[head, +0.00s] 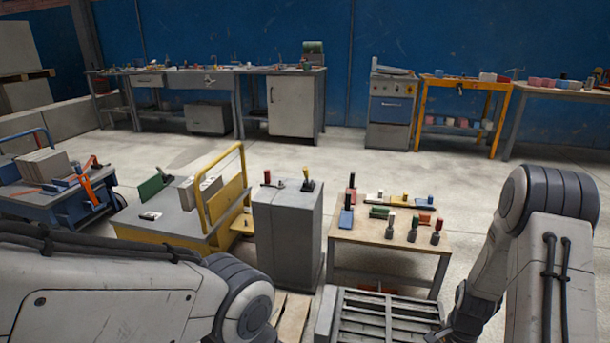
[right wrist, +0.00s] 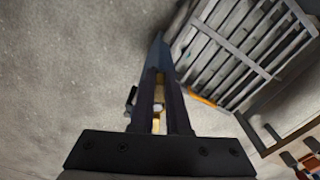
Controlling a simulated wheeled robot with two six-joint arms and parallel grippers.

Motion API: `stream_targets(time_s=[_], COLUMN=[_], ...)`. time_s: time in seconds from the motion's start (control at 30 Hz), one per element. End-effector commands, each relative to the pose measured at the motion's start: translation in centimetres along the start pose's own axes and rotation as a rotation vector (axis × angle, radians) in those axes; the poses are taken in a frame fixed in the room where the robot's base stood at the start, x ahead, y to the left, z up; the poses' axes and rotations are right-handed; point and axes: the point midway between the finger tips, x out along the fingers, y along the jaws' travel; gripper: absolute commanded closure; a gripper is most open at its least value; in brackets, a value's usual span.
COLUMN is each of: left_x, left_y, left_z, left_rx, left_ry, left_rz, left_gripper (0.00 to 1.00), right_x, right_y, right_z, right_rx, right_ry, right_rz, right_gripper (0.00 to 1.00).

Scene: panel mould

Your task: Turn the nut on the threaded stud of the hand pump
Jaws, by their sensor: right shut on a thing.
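In the right wrist view my right gripper (right wrist: 158,70) is shut on a narrow brass-coloured piece (right wrist: 157,90) between its dark fingers. I cannot tell for sure whether this piece is the nut. A dark blue-grey shape shows at the fingertips; I cannot tell whether it belongs to the hand pump. A small dark part sticks out left of the fingers. The stud and the pump cannot be made out in either view. My left gripper is out of view.
A grey slatted rack (head: 375,318) stands low at the front, also seen in the right wrist view (right wrist: 262,60). Behind it are a small wooden-topped table (head: 375,232) with several coloured pieces, a grey cabinet (head: 285,235) and a yellow cart (head: 180,235). Open floor lies behind.

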Motion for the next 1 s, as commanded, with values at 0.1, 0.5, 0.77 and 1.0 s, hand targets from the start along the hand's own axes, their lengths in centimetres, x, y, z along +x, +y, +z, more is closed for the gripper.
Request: stream_targets(time_s=[0.1, 0.5, 0.77, 1.0], left_x=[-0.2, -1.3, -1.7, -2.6], left_y=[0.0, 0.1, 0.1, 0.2], left_z=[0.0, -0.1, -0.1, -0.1], left_rx=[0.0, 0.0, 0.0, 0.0], left_ry=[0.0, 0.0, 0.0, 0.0], left_rz=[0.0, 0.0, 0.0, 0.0], left_gripper=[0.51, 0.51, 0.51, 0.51], right_x=[-0.1, -0.1, -0.3, -0.2], right_y=[-0.2, -1.3, -1.5, -2.3], right_z=[-0.1, -0.3, -0.4, -0.8], right_rx=[0.017, 0.302, 0.349, 0.583], right_ry=[0.002, 0.002, 0.002, 0.001], right_rz=[-0.003, -0.004, -0.004, -0.004], right_gripper=[1.0, 1.0, 1.0, 1.0])
